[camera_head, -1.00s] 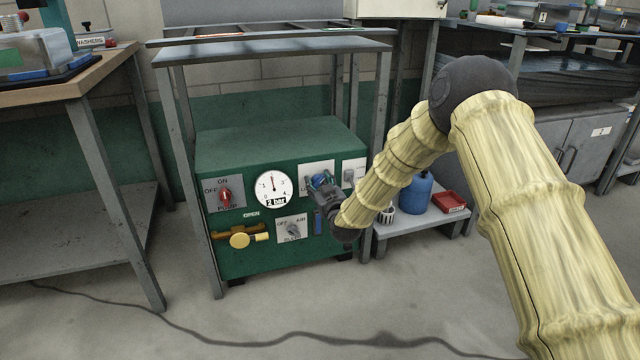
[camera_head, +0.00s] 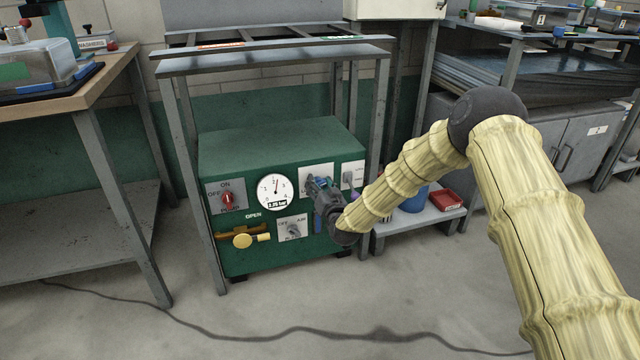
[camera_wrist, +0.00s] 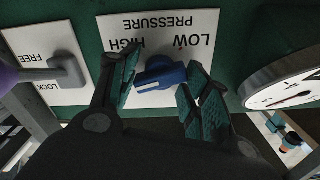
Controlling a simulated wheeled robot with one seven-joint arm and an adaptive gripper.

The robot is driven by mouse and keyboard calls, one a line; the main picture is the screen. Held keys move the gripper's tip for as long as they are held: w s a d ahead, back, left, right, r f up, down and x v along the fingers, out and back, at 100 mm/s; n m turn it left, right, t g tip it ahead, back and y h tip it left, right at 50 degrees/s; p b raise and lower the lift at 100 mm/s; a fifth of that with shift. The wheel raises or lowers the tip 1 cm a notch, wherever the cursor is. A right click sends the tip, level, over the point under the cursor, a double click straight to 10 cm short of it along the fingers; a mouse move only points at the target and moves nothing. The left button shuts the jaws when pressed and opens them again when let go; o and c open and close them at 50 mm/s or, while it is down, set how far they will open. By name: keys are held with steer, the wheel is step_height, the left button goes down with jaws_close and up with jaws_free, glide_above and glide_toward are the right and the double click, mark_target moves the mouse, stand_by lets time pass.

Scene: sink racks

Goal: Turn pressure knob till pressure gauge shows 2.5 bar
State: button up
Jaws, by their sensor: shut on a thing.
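The blue pressure knob (camera_wrist: 160,76) sits on a white plate (camera_wrist: 178,26) marked PRESSURE, HIGH and LOW, upside down in the wrist view. My gripper (camera_wrist: 165,66) has one teal finger on each side of the knob and is shut on it. In the head view my gripper (camera_head: 320,188) covers the knob on the front of the green box (camera_head: 285,145). The round white pressure gauge (camera_head: 275,190) is left of it. Its needle points up and slightly right; the small readout in bar is too blurred to read surely. Part of the gauge also shows in the wrist view (camera_wrist: 295,85).
A red pump switch (camera_head: 227,199), a yellow valve handle (camera_head: 243,240) and an air switch (camera_head: 293,229) are on the same panel. A grey FREE/LOCK lever (camera_wrist: 66,70) is close beside the knob. Metal frame legs flank the box.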

stand_by(0.4)
steer(key=o, duration=0.7)
steer(key=v, duration=1.2)
